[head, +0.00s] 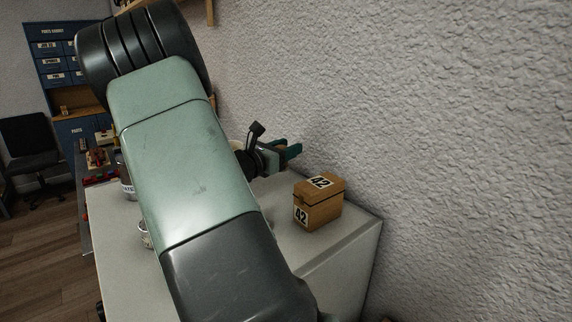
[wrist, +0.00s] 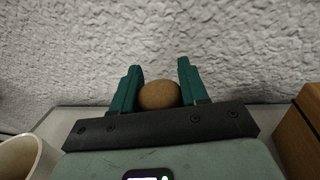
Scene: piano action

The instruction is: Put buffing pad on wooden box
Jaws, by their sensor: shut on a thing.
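The buffing pad (wrist: 160,95) is a brown, rounded thing between the two green fingers of my gripper (wrist: 160,68) in the wrist view. My gripper is shut on it. In the head view my gripper (head: 289,151) is near the wall, above the cabinet top, behind and to the left of the wooden box; the pad is hard to make out there. The wooden box (head: 318,211) with "42" labels stands closed on the cabinet top near its right end. Its side also shows at the right edge of the wrist view (wrist: 300,138), apart from the fingers.
The light cabinet top (head: 112,232) runs along the rough wall (head: 420,120). A cream cup (wrist: 24,158) stands at the left in the wrist view. My arm hides much of the surface in the head view. A dark chair (head: 30,145) is far left.

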